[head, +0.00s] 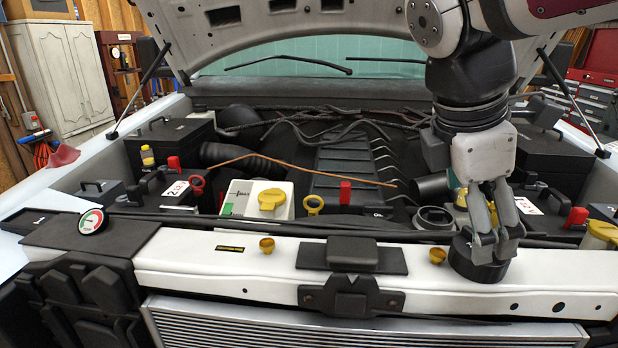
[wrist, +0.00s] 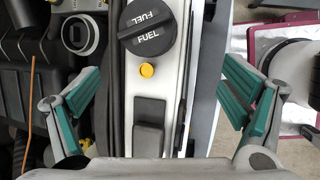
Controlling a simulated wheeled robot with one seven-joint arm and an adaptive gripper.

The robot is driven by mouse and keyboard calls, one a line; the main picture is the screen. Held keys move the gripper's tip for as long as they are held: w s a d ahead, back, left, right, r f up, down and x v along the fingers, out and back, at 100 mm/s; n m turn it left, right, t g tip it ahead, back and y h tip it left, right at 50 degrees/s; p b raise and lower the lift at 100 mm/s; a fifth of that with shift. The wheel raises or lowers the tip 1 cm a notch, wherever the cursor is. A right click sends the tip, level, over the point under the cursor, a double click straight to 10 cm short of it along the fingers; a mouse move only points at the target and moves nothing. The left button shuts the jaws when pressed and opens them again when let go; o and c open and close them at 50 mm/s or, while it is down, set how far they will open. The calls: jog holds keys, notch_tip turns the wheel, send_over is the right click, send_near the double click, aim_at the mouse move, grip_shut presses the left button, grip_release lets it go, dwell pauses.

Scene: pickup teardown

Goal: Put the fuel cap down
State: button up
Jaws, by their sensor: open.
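The black fuel cap (head: 474,266) sits on the white front crossmember (head: 215,262), right of centre in the head view. Its top with the word FUEL and a raised grip bar shows in the wrist view (wrist: 148,38). My gripper (head: 494,243) is over the cap in the head view and hides part of its top. In the wrist view the two teal-padded fingers (wrist: 162,72) are spread wide, with nothing held between them, and the cap lies ahead of them.
An open grey round neck (head: 433,217) stands behind the crossmember, left of my gripper. A yellow knob (head: 437,256) is on the crossmember left of the cap. A black latch block (head: 352,255) is farther left. The raised hood (head: 290,20) hangs above the engine bay.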

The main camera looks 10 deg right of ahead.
jog(key=s+a+f+m+t+y, duration=0.3)
jog(key=s+f+m, duration=0.3)
jog(key=m, duration=1)
jog(key=shift+s+a+t+y, duration=0.35)
jog(key=shift+a+y, duration=0.35)
jog(key=shift+a, duration=0.15)
jog(key=shift+o, duration=0.5)
